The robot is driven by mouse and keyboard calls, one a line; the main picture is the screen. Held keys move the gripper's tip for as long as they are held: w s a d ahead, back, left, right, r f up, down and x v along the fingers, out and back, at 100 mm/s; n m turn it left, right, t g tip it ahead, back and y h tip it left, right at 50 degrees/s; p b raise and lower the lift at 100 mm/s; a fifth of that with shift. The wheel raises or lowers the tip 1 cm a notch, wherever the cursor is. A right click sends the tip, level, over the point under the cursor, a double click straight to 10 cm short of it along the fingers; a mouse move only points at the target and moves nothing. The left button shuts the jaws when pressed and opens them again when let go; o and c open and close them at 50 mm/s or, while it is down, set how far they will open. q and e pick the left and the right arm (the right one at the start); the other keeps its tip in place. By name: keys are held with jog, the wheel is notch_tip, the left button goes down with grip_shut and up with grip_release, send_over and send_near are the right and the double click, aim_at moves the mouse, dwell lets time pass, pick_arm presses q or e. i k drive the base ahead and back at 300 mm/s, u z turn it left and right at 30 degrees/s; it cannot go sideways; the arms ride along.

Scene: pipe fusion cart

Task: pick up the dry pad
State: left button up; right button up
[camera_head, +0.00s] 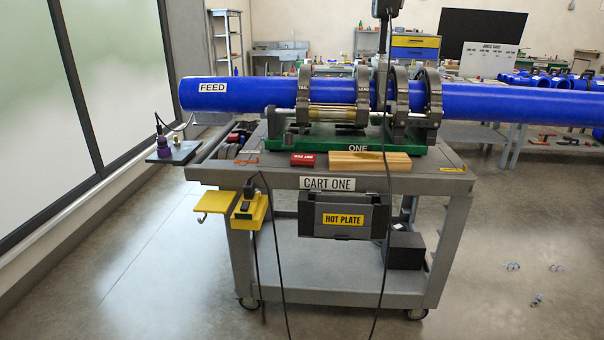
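A small red block (303,160) lies flat on the front of the cart top. It has a short white label that seems to end in "PAD"; the first word is too small to read surely. I cannot confirm that it is the dry pad. It sits just left of a tan wooden block (369,162), in front of the green clamp base (350,143). Neither of my grippers is in view.
Cart one (428,183) carries a long blue pipe (255,95) in metal clamps. A dark side shelf (178,154) holds a purple bottle (163,146). A yellow bracket (212,202), a yellow holder (249,212) and the hot plate case (343,215) hang in front, with dangling cables.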

aim_at(308, 161)
jog(key=z, duration=0.75)
jog(key=i, duration=1.8)
jog(key=u, duration=0.4)
